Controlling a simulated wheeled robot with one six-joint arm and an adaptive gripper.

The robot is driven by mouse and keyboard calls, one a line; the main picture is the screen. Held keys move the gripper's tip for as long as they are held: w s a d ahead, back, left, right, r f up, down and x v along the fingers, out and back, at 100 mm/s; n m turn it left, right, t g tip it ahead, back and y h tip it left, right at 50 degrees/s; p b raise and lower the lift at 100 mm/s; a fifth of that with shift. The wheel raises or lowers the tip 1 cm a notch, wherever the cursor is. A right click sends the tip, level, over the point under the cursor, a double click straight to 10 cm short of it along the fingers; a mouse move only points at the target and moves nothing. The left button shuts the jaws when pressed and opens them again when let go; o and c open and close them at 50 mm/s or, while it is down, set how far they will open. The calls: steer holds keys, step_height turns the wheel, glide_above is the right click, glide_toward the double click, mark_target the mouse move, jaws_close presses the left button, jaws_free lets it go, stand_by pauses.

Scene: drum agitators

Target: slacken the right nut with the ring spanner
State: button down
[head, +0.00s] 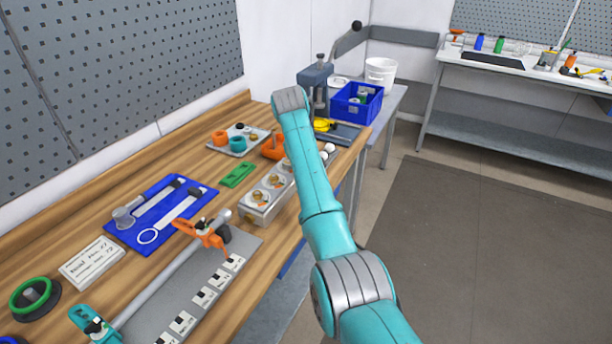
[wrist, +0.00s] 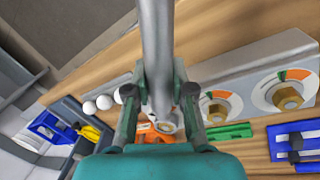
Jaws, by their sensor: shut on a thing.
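In the wrist view, my gripper (wrist: 164,98) is shut on the ring spanner (wrist: 157,45), a grey metal bar that runs from the top of the picture down between the fingers. A ring-like end shows just below the fingertips. I cannot tell whether it is around a nut or above it. The metal block (wrist: 225,80) has brass hex nuts on round dials, one at the right (wrist: 285,97) and one beside my gripper (wrist: 217,113).
A green tray (head: 237,175), an orange tray (head: 271,150) and white balls (wrist: 104,102) lie near the block. A blue bin (head: 345,104) stands beyond.

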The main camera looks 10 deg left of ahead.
steer(key=shift+v, duration=1.25)
stand_by(2.1)
steer(key=shift+w+d+r, duration=0.15)
steer(key=shift+r, duration=1.4)
